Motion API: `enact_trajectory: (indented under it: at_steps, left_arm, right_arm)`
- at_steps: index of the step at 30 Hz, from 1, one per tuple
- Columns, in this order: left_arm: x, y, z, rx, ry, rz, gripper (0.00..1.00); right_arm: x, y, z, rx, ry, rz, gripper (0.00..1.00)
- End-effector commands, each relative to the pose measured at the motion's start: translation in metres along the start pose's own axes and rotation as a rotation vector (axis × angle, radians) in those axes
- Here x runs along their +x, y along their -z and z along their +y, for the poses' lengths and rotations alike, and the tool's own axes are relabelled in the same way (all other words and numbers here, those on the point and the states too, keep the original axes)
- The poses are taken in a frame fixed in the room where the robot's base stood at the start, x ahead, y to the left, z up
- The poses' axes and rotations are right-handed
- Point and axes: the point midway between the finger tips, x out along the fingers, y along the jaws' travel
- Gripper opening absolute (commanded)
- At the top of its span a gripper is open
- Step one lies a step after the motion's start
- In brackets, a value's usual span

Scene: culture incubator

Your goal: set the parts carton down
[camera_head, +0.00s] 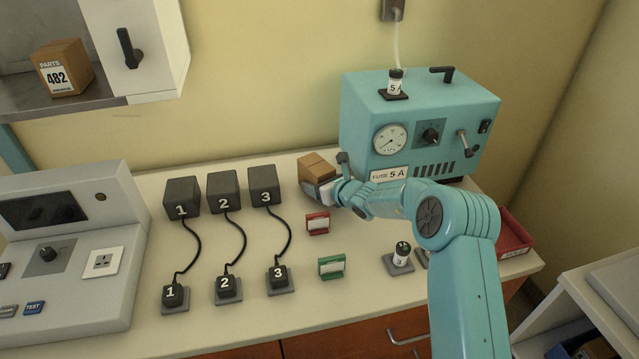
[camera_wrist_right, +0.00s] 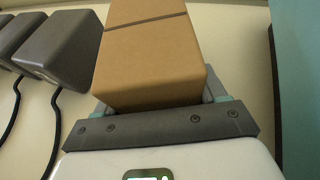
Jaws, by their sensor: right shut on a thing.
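A brown carton (camera_head: 316,166) is at the back of the bench, left of the teal incubator. My right gripper (camera_head: 325,188) is shut on it; in the right wrist view the carton (camera_wrist_right: 150,55) sits between the jaws, with a dark tape line across it. No label shows on the faces in view. I cannot tell whether its underside touches the bench (camera_head: 235,262). Another carton (camera_head: 66,68), marked PARTS 482, stands on the shelf at upper left. My left gripper is not in view.
The teal incubator (camera_head: 440,115) stands just right of the held carton. Black numbered boxes (camera_head: 264,184) with cables are to its left. A red holder (camera_head: 317,223) and a green holder (camera_head: 331,266) stand in front. A red tray (camera_head: 512,238) is at the right.

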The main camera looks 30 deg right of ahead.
Motion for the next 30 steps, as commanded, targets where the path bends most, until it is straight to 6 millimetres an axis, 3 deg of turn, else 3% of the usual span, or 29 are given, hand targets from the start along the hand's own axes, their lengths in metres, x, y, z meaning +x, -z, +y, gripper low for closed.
enact_trajectory:
  at_steps: [4,5,6,7,19,23,30]
  left_arm:
    - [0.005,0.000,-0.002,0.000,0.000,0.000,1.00]
    - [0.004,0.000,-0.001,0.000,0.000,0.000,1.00]
    - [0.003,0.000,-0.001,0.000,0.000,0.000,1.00]
    - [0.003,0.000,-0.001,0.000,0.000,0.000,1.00]
    - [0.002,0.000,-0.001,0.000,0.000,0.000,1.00]
    - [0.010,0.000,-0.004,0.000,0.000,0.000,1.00]
    - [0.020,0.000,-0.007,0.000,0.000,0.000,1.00]
  right_arm:
    - [0.001,0.003,0.000,-0.001,0.000,-0.002,0.24]
    - [0.001,0.003,0.000,0.000,0.000,0.000,0.77]
    - [0.001,0.002,0.000,0.000,0.000,0.001,0.90]
    - [0.001,0.002,0.000,0.000,0.000,0.001,0.96]
    - [-0.005,0.000,-0.001,0.001,0.000,0.001,0.96]
    - [-0.027,0.001,-0.001,0.001,0.002,0.000,0.96]
    - [-0.084,0.000,-0.001,0.000,0.002,-0.001,0.96]
